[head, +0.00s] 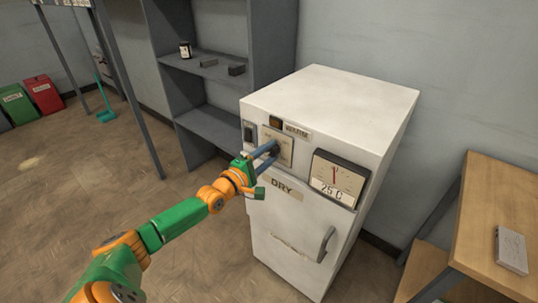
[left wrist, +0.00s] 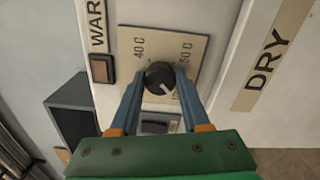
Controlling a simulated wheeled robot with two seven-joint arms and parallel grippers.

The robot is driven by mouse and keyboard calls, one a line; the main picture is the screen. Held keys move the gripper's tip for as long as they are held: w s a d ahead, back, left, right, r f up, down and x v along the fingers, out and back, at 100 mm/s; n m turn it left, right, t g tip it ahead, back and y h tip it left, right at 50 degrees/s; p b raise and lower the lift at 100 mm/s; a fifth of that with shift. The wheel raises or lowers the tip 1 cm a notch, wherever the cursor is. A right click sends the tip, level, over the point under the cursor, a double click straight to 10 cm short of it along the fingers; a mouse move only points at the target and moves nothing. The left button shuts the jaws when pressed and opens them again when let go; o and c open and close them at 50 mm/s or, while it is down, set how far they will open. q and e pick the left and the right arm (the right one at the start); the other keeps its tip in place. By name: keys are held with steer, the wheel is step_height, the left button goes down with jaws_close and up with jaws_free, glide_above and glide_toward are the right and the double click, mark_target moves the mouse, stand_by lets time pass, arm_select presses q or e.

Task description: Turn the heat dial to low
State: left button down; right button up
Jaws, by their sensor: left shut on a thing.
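The heat dial is a round black knob (left wrist: 160,75) with a white mark that points to the lower right in the left wrist view. It sits on a beige plate (left wrist: 190,48) on the white cabinet's front. The plate reads 40 C at left and 50 C at right; another label at lower right is mostly hidden by a finger. My left gripper (left wrist: 161,80) has one blue finger on each side of the knob and is shut on it. In the head view my left gripper (head: 271,150) reaches the plate (head: 287,142) and partly covers the dial. My right gripper is not in view.
The white cabinet (head: 330,90) has an amber lamp (head: 276,122), a dark switch (head: 249,132), a 25 C gauge (head: 338,178) and a door handle (head: 325,243). A grey shelf (head: 205,125) stands behind it. A wooden bench (head: 495,210) is at right.

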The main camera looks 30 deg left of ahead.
arm_select(q)
steer(key=shift+f, duration=0.15)
steer(key=shift+c, duration=1.9)
jaws_free()
steer(key=shift+s, duration=0.1)
steer(key=shift+s+p, duration=0.3)
steer(key=shift+s, duration=0.1)
steer(key=s+p, duration=0.1)
steer(key=s, duration=0.5)
steer(key=shift+a+p, duration=0.25)
steer(key=shift+p, duration=0.05)
steer(key=shift+s, duration=0.1)
